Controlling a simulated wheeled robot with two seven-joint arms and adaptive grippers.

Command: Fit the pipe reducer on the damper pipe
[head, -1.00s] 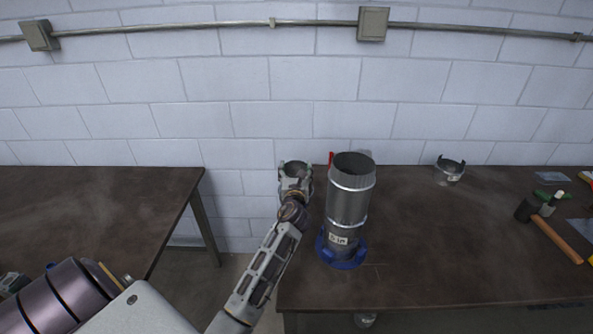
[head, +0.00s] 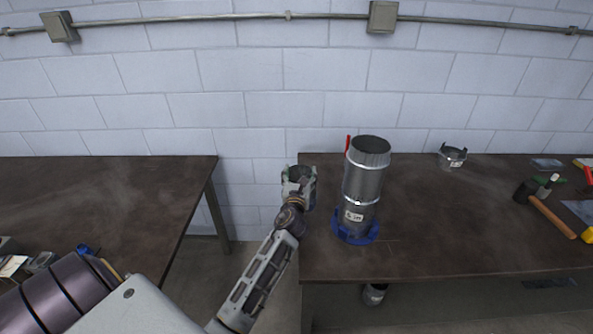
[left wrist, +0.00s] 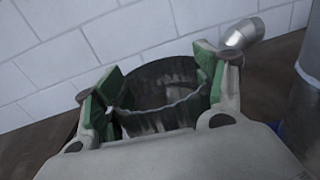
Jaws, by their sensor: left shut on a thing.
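A tall grey metal damper pipe (head: 364,182) stands upright in a blue ring base (head: 356,232) near the left end of the right table. My left gripper (head: 299,182) is left of the pipe, apart from it, by the table's left edge. In the left wrist view, the green-padded fingers (left wrist: 155,92) are shut on a short dark metal ring, seemingly the pipe reducer (left wrist: 165,84). Its lower part is hidden by the gripper. The tall pipe shows at the right edge (left wrist: 304,90). My right gripper is out of view.
A silver bent pipe piece (left wrist: 243,33) shows in the left wrist view. A hammer (head: 550,214) lies at the right. Another table (head: 100,195) is at left, with a gap between. The table between pipe and hammer is clear.

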